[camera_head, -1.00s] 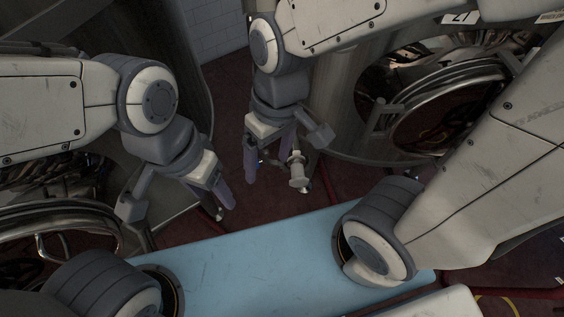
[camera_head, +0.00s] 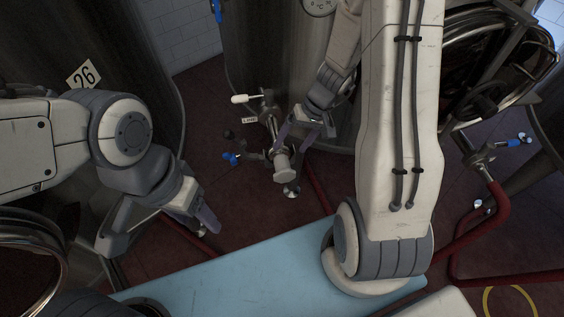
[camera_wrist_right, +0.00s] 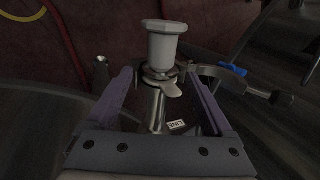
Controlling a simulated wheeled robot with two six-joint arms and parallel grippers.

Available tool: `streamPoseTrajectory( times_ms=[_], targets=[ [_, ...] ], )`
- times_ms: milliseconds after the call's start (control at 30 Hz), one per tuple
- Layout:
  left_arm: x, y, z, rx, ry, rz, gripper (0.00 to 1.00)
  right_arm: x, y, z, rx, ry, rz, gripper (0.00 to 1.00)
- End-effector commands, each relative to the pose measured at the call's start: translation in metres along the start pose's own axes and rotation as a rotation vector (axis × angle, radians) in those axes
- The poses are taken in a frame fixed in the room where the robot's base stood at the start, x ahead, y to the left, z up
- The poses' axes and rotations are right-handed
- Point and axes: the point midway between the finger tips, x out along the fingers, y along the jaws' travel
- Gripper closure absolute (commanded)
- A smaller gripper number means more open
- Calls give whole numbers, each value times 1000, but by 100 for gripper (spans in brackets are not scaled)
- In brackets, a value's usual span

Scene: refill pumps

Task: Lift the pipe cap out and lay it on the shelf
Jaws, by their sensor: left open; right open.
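The pipe cap (camera_head: 284,168) is a pale, flanged cylinder at the near end of a metal pipe (camera_head: 270,125). In the right wrist view the cap (camera_wrist_right: 165,42) stands upright just beyond my fingertips, with a metal clamp (camera_wrist_right: 222,72) at its base. I cannot tell whether that clamp is fastened. My right gripper (camera_head: 300,138) is open beside the pipe; in the wrist view its two purple fingers (camera_wrist_right: 158,85) lie on either side of the pipe below the cap. My left gripper (camera_head: 203,212) is open and empty, apart from the cap. A light blue shelf (camera_head: 240,268) lies below.
Large steel tanks (camera_head: 275,60) stand behind, one labelled 26. Red pipes (camera_head: 495,215) run at the right.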

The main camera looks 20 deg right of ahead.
Motion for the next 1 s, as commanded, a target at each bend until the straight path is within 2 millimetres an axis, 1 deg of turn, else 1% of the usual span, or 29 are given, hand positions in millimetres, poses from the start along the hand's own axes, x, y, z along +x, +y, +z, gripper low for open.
streamPoseTrajectory(
  times_ms=[133,300,400,500,700,733,767,800,867,900,933,1000],
  targets=[
    [2,0,0,0,0,0,39,13,-1,2,0,-3,0,14],
    [6,0,0,0,0,0,39,40,-1,8,0,-6,0,14],
    [9,-1,0,0,0,0,39,51,-1,7,-1,-4,1,14],
    [9,-1,1,0,0,0,39,55,-2,6,-2,-2,1,14],
    [9,-1,1,0,0,0,39,55,-2,6,-2,-1,1,14],
    [9,-1,0,0,0,0,39,55,-2,6,-2,-1,1,22],
    [9,-1,1,0,0,0,39,55,-2,6,-2,-1,1,33],
    [9,-1,0,0,0,0,39,55,-2,6,-2,-1,1,49],
    [9,-1,0,0,0,0,39,55,-2,6,-2,-1,0,72],
    [9,-1,1,0,0,0,39,55,-2,6,-2,-1,0,87],
    [9,-1,1,0,0,0,39,55,-2,6,-2,-1,0,98],
    [9,-1,0,0,0,0,39,54,-2,6,-2,0,0,100]
  ],
)
